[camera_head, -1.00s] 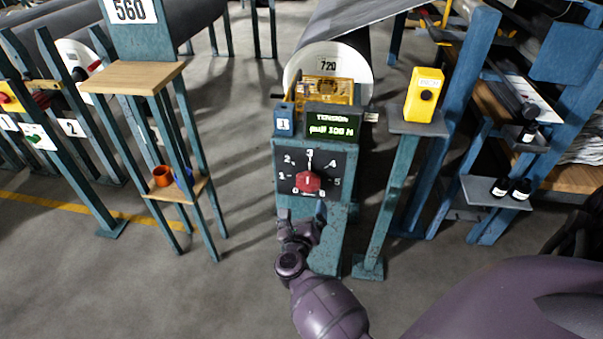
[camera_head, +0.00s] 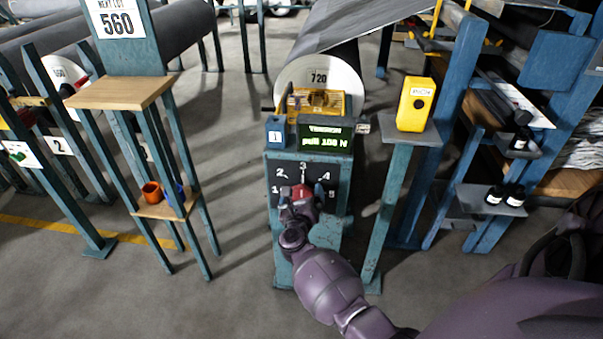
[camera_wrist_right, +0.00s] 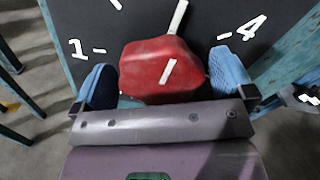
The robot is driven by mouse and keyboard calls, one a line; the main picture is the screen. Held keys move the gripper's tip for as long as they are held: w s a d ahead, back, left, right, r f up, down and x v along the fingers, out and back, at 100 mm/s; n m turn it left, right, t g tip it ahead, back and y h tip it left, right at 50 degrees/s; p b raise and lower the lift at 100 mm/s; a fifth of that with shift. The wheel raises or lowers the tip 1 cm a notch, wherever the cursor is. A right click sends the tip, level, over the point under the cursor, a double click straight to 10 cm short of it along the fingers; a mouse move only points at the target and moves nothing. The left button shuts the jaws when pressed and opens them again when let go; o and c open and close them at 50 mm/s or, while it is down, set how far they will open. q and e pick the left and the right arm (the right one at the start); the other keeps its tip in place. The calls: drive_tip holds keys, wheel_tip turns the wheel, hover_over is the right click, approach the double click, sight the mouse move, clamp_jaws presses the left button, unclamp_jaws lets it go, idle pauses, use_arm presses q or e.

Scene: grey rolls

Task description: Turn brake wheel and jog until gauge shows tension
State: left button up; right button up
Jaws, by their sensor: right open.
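The brake wheel is a red knob (camera_head: 302,191) on a black dial (camera_head: 320,180) numbered 1 to 5. In the right wrist view the red knob (camera_wrist_right: 161,68) sits between the blue finger pads of my right gripper (camera_wrist_right: 162,85), with small gaps on both sides. Its white mark lines up roughly with the long dial mark above it. My right gripper (camera_head: 300,203) is open in front of the knob and partly hides the dial. The tension gauge (camera_head: 325,137) glows green and appears to read "pull 108 N". A yellow button box (camera_head: 415,104), likely the jog control, stands right. My left gripper is not in view.
A grey roll marked 720 (camera_head: 318,72) lies behind the gauge. A wooden-topped stand (camera_head: 120,92) with an orange cup (camera_head: 151,192) on its lower shelf is at left. Blue posts and a shelf with dark bottles (camera_head: 505,195) are at right. Open floor lies between the stands.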

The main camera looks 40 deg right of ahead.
drive_tip(key=c, duration=0.9)
drive_tip(key=shift+r, duration=0.1)
